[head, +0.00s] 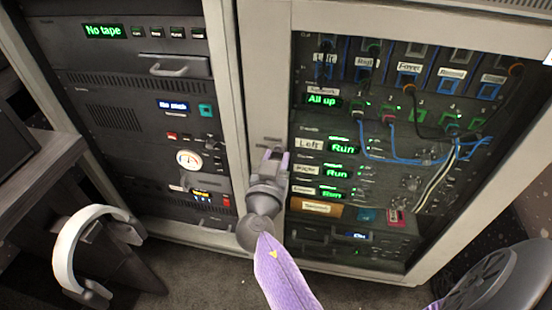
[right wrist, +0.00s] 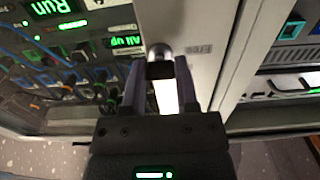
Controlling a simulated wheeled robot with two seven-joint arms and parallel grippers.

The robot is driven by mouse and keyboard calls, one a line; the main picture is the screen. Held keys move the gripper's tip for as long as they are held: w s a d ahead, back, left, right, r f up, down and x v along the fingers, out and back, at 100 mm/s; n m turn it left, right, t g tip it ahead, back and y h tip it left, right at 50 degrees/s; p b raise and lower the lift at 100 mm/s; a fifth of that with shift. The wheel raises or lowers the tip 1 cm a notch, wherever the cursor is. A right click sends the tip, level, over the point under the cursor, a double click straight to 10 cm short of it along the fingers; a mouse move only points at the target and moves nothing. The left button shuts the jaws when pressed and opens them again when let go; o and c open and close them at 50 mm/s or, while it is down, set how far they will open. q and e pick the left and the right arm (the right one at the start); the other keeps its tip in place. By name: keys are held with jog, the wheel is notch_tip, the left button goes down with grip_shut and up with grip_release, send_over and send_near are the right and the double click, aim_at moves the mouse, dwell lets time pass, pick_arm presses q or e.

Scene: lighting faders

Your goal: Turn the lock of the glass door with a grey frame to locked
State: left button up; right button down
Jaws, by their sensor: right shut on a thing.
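The glass door with a grey frame (head: 265,75) stands closed, as far as I can see, in front of a rack of lit equipment. The frame also shows in the right wrist view (right wrist: 205,25). My right gripper (head: 275,157) reaches the left side of this frame, at mid height. In the right wrist view, the lock's round metal knob (right wrist: 160,53) sits between the two fingers of the gripper (right wrist: 159,82), which is shut on it. The gripper hides most of the lock in the head view. My left gripper is out of view.
Behind the glass are green displays (head: 343,149), cables (head: 390,158) and knobs. To the left is an open-faced rack (head: 130,100) with a drawer handle, a gauge (head: 189,160) and buttons. White headphones (head: 65,250) are at lower left. Carpet floor (head: 190,280) is in front.

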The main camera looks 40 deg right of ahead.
jog(key=shift+n, duration=0.9)
jog(key=n, duration=0.3)
jog(key=shift+n, duration=0.3)
jog(key=n, duration=0.2)
jog(key=shift+n, duration=0.4)
jog(key=n+p, duration=0.1)
jog(key=n, duration=0.4)
jog(key=shift+r, duration=0.1)
jog(key=n+p, duration=0.1)
jog(key=n, duration=0.1)
jog(key=shift+n, duration=0.3)
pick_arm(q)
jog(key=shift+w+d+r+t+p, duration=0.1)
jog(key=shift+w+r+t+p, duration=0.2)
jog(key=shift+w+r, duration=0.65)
pick_arm(e)
jog(key=shift+n, duration=1)
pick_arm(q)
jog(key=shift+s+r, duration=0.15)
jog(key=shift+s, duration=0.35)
